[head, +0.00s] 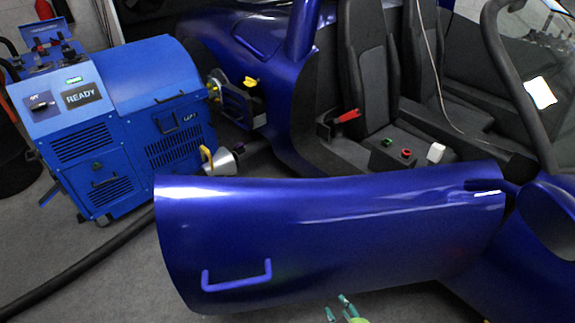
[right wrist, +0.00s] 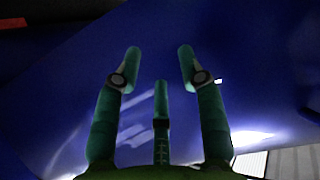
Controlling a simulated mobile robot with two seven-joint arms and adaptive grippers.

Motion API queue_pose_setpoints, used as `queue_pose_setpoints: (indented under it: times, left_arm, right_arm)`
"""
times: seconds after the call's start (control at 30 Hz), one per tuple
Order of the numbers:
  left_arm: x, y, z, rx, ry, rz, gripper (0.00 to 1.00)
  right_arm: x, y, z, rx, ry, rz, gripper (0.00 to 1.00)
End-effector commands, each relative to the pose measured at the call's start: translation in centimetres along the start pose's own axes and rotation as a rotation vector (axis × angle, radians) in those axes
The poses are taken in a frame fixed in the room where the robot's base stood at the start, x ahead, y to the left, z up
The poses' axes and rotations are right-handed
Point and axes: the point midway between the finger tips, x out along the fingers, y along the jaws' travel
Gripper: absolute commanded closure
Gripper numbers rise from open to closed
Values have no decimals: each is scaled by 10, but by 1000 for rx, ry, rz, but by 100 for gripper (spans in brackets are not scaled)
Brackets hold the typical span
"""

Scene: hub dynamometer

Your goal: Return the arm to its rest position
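My right gripper (head: 337,306) shows at the bottom edge of the head view, in front of the lower edge of the blue car door (head: 340,235). Only its teal fingertips and a bit of its yellow-green body show there. In the right wrist view its fingers (right wrist: 160,68) stand apart with nothing between them. The blue door surface (right wrist: 60,100) fills most of the background behind them. I cannot tell how far the fingers are from the door. My left gripper is not in view.
The door stands open, with a blue handle (head: 237,280) low on its left. A blue dynamometer cart (head: 120,130) with a READY display stands at the left. A black hose (head: 75,265) runs along the grey floor. Car seats (head: 370,80) and a console lie behind the door.

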Motion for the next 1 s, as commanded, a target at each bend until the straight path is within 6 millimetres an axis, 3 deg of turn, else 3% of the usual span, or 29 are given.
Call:
queue_pose_setpoints:
  times: [0.07, 0.23, 0.4, 0.5, 0.6, 0.7, 1.0]
  left_arm:
    - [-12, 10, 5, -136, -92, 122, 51]
    - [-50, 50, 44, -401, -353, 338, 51]
    - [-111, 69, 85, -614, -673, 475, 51]
    - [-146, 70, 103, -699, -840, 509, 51]
    - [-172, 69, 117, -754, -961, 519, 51]
    - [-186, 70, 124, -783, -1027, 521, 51]
    - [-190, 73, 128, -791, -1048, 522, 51]
  right_arm:
    - [-16, 2, 29, 8, -135, -1, 60]
    - [-57, 5, 115, 28, -400, 0, 60]
    - [-131, 4, 188, 53, -651, 1, 60]
    - [-174, 2, 218, 66, -764, 1, 60]
    - [-204, 0, 237, 75, -841, 2, 60]
    - [-221, -1, 248, 80, -882, 3, 60]
    - [-224, -2, 254, 81, -895, 3, 60]
